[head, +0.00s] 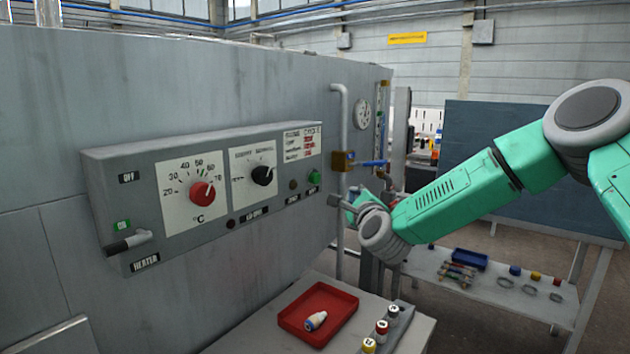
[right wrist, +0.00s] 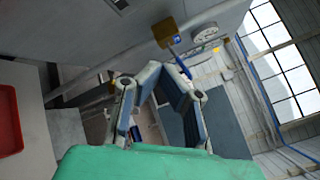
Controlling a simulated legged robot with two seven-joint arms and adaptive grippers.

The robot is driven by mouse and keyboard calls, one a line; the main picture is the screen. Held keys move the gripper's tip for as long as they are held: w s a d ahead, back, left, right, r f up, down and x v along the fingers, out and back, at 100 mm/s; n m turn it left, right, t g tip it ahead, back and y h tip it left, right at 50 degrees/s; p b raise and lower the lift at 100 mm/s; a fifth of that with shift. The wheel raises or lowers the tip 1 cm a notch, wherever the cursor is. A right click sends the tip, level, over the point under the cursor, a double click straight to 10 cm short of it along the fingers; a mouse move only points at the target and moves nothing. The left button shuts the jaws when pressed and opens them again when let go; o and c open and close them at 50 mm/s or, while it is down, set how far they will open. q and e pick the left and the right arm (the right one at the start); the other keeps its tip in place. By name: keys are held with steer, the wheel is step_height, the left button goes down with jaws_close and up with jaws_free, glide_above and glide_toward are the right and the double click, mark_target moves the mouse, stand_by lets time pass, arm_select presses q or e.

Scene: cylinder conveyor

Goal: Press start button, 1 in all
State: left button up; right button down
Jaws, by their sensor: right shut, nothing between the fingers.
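A grey control panel (head: 215,150) is mounted on the large grey wall at the left. A round green button (head: 314,177) sits near the panel's right end, above a small dark label too small to read surely. My right gripper (head: 352,194) is to the right of the green button and apart from it, partly hidden behind its own wrist. In the right wrist view its two fingers meet at the tips (right wrist: 165,68), shut and empty. The green button cannot be made out in the right wrist view. My left gripper is not in view.
The panel also has a red knob (head: 202,192), a black knob (head: 262,176) and a heater lever (head: 128,243). A vertical pipe with a brass valve (head: 343,161) stands near my right gripper. Below is a table with a red tray (head: 318,314) and several small bottles.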

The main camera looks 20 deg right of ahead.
mark_target(316, 178)
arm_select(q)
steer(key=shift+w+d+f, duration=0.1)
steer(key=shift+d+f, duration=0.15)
arm_select(e)
steer(key=w+a+r+m, duration=0.1)
steer(key=w+a, duration=0.1)
steer(key=w, duration=0.6)
steer(key=shift+a, duration=0.25)
steer(key=shift+r, duration=0.15)
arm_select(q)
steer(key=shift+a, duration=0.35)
arm_select(e)
steer(key=shift+a+r, duration=0.1)
steer(key=shift+a, duration=0.35)
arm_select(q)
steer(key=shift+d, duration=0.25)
arm_select(e)
steer(key=shift+d, duration=0.35)
arm_select(q)
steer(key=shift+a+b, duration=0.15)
steer(key=shift+b, duration=0.15)
arm_select(e)
steer(key=shift+a, duration=0.2)
